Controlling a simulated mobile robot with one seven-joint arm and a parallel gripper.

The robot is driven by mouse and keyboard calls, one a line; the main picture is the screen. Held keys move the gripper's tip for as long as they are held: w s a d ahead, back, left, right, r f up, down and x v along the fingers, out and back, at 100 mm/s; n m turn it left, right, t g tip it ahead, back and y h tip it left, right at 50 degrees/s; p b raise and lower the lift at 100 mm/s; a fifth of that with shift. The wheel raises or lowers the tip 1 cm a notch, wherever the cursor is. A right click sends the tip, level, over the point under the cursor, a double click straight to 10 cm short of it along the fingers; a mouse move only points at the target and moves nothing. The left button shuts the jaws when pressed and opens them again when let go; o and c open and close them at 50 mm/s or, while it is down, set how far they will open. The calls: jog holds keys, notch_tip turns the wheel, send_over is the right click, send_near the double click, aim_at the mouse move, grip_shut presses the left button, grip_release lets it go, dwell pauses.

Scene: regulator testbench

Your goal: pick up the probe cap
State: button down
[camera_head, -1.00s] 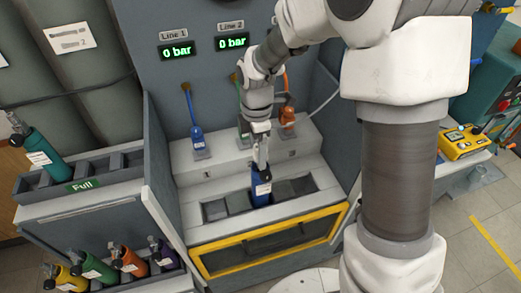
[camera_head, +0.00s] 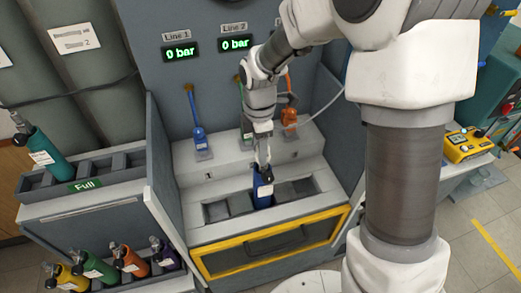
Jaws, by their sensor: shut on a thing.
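My gripper (camera_head: 263,170) reaches down over the bench's front row of slots. It is shut at the top of a blue cylinder (camera_head: 261,197) with a white label. The cylinder stands upright, its lower end in or just over a middle slot. The fingers and the cylinder's top are small here, so the exact grip is hard to see. I cannot make out a separate probe cap in this view.
The slotted tray (camera_head: 240,225) has empty slots beside the cylinder. Blue (camera_head: 198,137) and orange (camera_head: 289,117) regulators stand on the step behind. A teal cylinder (camera_head: 42,152) is in the left rack; several cylinders stand below. A yellow meter (camera_head: 461,147) is at right.

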jog(key=shift+r, duration=0.45)
notch_tip(320, 180, up, 3)
jog(key=shift+w+f, duration=0.1)
jog(key=w+d+r, duration=0.5)
jog(key=d+r, duration=0.2)
jog(key=d, duration=0.3)
jog(key=shift+w+d, duration=0.15)
